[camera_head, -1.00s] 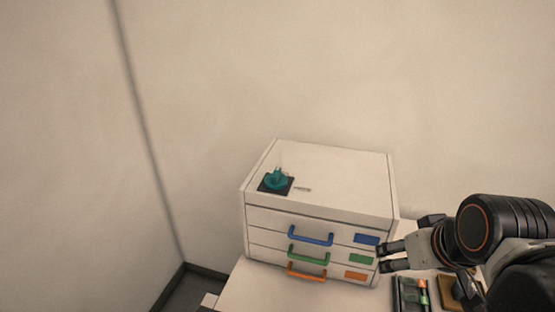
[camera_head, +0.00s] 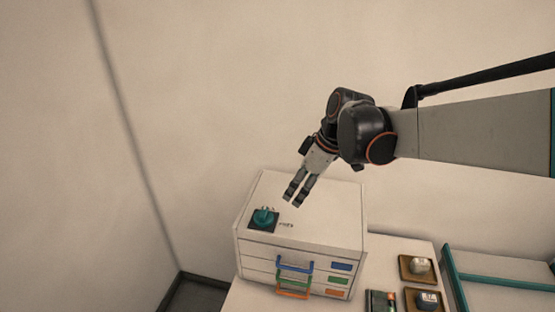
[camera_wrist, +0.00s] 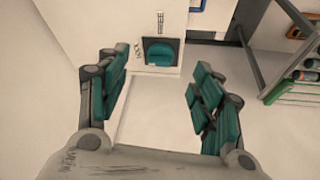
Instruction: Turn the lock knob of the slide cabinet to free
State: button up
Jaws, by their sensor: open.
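The slide cabinet (camera_head: 330,215) is a white box with three drawers, with blue, green and orange handles, standing at the left end of the table. The teal lock knob (camera_head: 264,217) sits on a dark square plate at the left of the cabinet top. In the wrist view the knob (camera_wrist: 160,52) shows beyond the fingertips, with the words LOCK and FREE printed beside its plate. My gripper (camera_head: 294,199) is open and empty, pointing down over the cabinet top, to the right of the knob and apart from it. Its teal-padded fingers (camera_wrist: 160,90) are spread wide in the wrist view.
On the table right of the cabinet are small brown trays (camera_head: 404,276) with items on them and a dark holder (camera_head: 380,302). A teal-edged rack or shelf (camera_head: 490,285) stands at the far right. The wall is close behind the cabinet.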

aim_at(264, 212)
jog(key=w+a+n+g+p, duration=0.1)
jog(key=w+a+n+p, duration=0.15)
jog(key=a, duration=0.25)
jog(key=shift+y, duration=0.3)
jog(key=b+x, duration=0.1)
jog(key=x, duration=1.2)
jog(key=shift+s+d+f, duration=0.1)
jog(key=shift+s+d, duration=0.05)
jog(key=shift+d, duration=0.05)
jog(key=c, duration=1.1)
